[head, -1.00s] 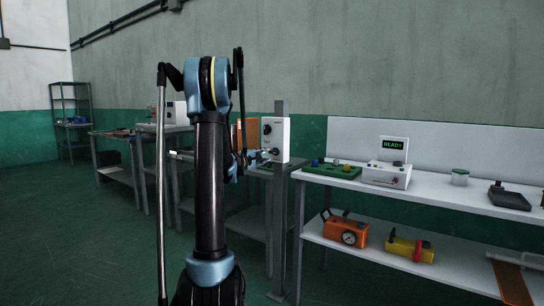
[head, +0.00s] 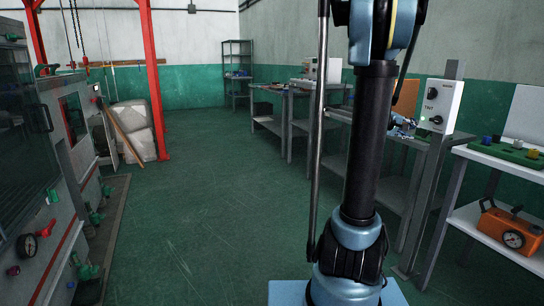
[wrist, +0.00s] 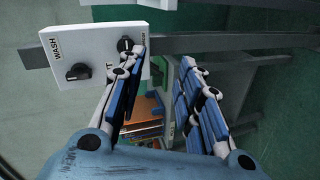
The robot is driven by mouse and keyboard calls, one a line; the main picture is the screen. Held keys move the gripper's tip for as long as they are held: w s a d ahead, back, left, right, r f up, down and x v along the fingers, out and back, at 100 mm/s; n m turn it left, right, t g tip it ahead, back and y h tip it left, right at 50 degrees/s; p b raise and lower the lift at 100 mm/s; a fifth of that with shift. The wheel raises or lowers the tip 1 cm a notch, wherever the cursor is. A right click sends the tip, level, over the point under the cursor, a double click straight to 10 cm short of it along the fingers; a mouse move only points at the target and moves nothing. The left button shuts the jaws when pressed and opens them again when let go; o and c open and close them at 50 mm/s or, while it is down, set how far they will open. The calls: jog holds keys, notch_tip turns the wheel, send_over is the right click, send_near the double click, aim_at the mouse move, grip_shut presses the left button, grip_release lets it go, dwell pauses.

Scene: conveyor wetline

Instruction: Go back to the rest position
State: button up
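My gripper (wrist: 164,66) is open and empty in the wrist view, its two blue-padded fingers apart with nothing between them. In the head view, my gripper (head: 402,125) is a small blue shape partly behind my arm, just left of the white control box (head: 440,106). The box is mounted on a grey post and has two dark knobs. In the wrist view the box (wrist: 95,62) lies at upper left, labelled WASH by one knob. The left fingertip overlaps its right edge in the picture; I cannot tell whether they touch.
A white workbench (head: 503,160) stands at right, with an orange gauge unit (head: 511,229) on its lower shelf. Grey benches (head: 268,125) run behind my arm. A machine with green valves (head: 62,175) lines the left, near a red post (head: 153,80). The green floor (head: 210,215) between is clear.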

jog(key=s+a+f+g+y, duration=0.1)
jog(key=s+a+f+y, duration=0.3)
jog(key=s+a+f, duration=0.3)
jog(key=s+a+f+m+g+y, duration=0.1)
jog(key=s+a+f+y, duration=0.4)
jog(key=s+a, duration=0.9)
jog(key=s+a+f+g+y, duration=0.1)
jog(key=s+a+f+y, duration=0.3)
jog(key=s+a+f, duration=0.5)
jog(key=s+a, duration=0.2)
jog(key=a, duration=0.5)
jog(key=shift+s+a+f+m+y, duration=0.2)
jog(key=shift+m+y, duration=0.1)
jog(key=shift+m, duration=0.1)
jog(key=shift+w+f, duration=0.2)
jog(key=shift+w, duration=0.3)
jog(key=shift+a, duration=0.1)
